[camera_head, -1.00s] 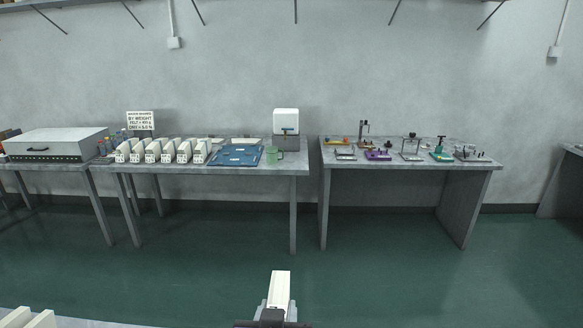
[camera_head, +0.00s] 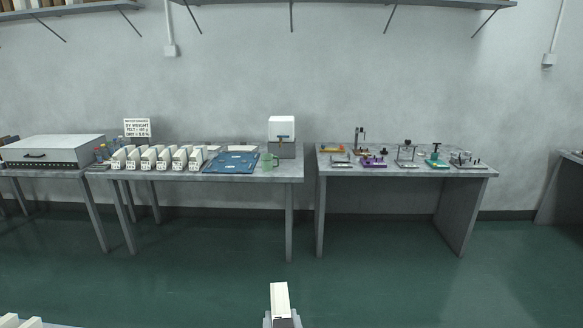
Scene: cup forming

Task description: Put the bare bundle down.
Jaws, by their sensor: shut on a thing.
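My gripper (camera_head: 282,318) shows at the bottom centre of the head view. It is shut on a pale, cream-white block-like bundle (camera_head: 280,299) that stands up out of the jaws. The bundle is held in the air over the green floor, apart from the tables. The lower part of the bundle and most of the gripper are cut off by the frame edge.
A second table (camera_head: 405,172) bears small fixtures. Open floor lies between. Pale pieces (camera_head: 20,322) show at the lower left.

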